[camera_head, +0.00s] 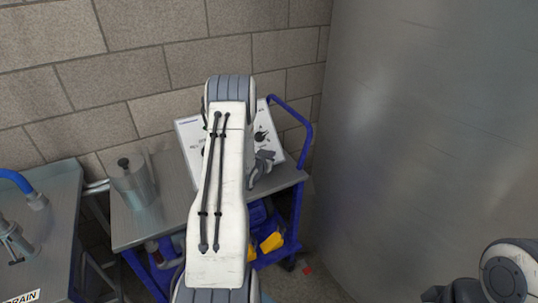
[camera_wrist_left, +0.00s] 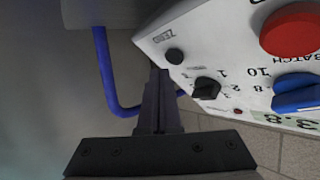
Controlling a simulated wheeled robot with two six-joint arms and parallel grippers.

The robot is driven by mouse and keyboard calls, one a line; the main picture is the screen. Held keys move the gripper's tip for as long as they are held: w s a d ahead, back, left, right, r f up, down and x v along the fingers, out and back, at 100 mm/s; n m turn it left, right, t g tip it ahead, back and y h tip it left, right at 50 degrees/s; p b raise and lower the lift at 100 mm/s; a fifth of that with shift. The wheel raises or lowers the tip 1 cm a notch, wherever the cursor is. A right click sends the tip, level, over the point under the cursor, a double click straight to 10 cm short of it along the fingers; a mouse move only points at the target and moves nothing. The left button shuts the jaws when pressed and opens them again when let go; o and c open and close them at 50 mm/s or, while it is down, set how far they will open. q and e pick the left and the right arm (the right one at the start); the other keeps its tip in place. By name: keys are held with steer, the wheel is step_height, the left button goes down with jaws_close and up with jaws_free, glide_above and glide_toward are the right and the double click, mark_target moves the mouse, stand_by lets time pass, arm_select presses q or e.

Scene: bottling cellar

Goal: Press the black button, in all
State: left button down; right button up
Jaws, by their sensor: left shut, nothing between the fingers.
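A white control panel (camera_head: 189,130) stands on the metal-topped cart, largely hidden behind my left arm in the head view. In the left wrist view the panel (camera_wrist_left: 228,50) fills the upper right. It has a round black button (camera_wrist_left: 174,56) near its edge, a black selector knob (camera_wrist_left: 206,88), a large red button (camera_wrist_left: 291,28) and a blue knob (camera_wrist_left: 297,93). My left gripper (camera_wrist_left: 158,76) is shut and empty, its tips just below and left of the black button in the picture. I cannot tell whether they touch the panel. In the head view part of this gripper (camera_head: 262,167) shows beside the arm.
The cart (camera_head: 135,232) has a blue handle (camera_head: 305,125), a metal canister (camera_head: 133,185) on top and yellow items (camera_head: 271,241) below. A metal bench (camera_head: 58,215) stands at left. A large smooth grey surface (camera_head: 430,130) bounds the right. Part of my right arm shows at lower right.

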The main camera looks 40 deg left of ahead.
arm_select(q)
steer(key=shift+a+f, duration=0.1)
steer(key=shift+f, duration=0.05)
stand_by(0.8)
steer(key=shift+w+a+f+b, duration=0.15)
steer(key=shift+a+b, duration=0.05)
steer(key=shift+b, duration=0.2)
steer(key=shift+w+a+f+b, duration=0.1)
steer(key=shift+a+f+b, duration=0.25)
steer(key=shift+b, duration=0.1)
stand_by(0.5)
steer(key=shift+d+r, duration=0.1)
stand_by(0.3)
steer(key=shift+s+d+r+p, duration=0.25)
steer(key=shift+d+r+p, duration=0.15)
steer(key=shift+d+r, duration=0.15)
steer(key=d+r+p, duration=0.1)
steer(key=s+d+r+p, duration=0.1)
steer(key=d+r, duration=0.1)
steer(key=shift+s+d+r, duration=0.15)
steer(key=shift+s+d, duration=0.05)
stand_by(0.4)
